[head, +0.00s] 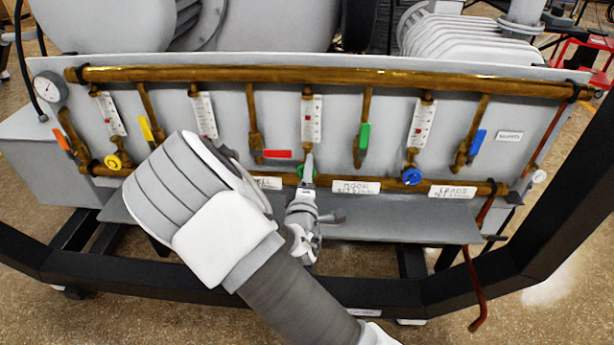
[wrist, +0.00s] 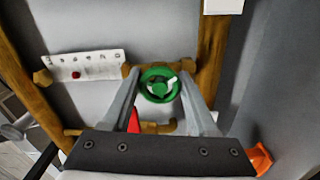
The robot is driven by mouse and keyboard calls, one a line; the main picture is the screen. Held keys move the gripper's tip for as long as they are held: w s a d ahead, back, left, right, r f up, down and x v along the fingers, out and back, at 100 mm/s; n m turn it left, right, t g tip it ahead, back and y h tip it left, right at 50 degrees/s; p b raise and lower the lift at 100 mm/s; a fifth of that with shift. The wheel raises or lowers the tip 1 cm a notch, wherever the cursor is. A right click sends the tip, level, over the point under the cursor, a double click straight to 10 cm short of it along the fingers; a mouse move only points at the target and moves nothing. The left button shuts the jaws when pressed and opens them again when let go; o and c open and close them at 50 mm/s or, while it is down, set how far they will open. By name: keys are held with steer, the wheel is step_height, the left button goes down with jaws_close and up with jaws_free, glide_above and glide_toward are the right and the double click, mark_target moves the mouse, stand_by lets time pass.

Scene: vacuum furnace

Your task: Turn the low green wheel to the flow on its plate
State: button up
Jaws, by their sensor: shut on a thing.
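The low green wheel (wrist: 159,85) sits between the fingertips of my gripper (wrist: 158,92) in the wrist view. The fingers are shut on its rim from both sides. In the head view, only a little green of the wheel (head: 300,171) shows around my gripper (head: 308,168). A white flow tube with a red mark (head: 311,120) stands above the wheel; a white scale (wrist: 90,64) lies left of the wheel in the wrist view. A white plate reading MOON (head: 356,187) is right of the wheel; its smaller second line is too small to read.
A yellow wheel (head: 113,162) and a blue wheel (head: 412,176) flank it on the lower brass pipe. Red (head: 277,154) and green (head: 364,136) lever handles hang close by. A grey shelf (head: 400,229) and black frame (head: 560,225) lie in front.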

steer(key=m+b, duration=0.1)
steer(key=m, duration=0.1)
steer(key=m+b, duration=0.2)
steer(key=m, duration=0.1)
steer(key=shift+f+m+b, duration=0.25)
steer(key=shift+m+b, duration=0.05)
steer(key=shift+r+m+b, duration=0.1)
steer(key=shift+m+b, duration=1.55)
steer(key=shift+m, duration=0.45)
steer(key=shift+a, duration=0.1)
steer(key=o, duration=1.1)
steer(key=s+p, duration=0.9)
steer(key=s, duration=0.8)
steer(key=shift+s+a, duration=0.25)
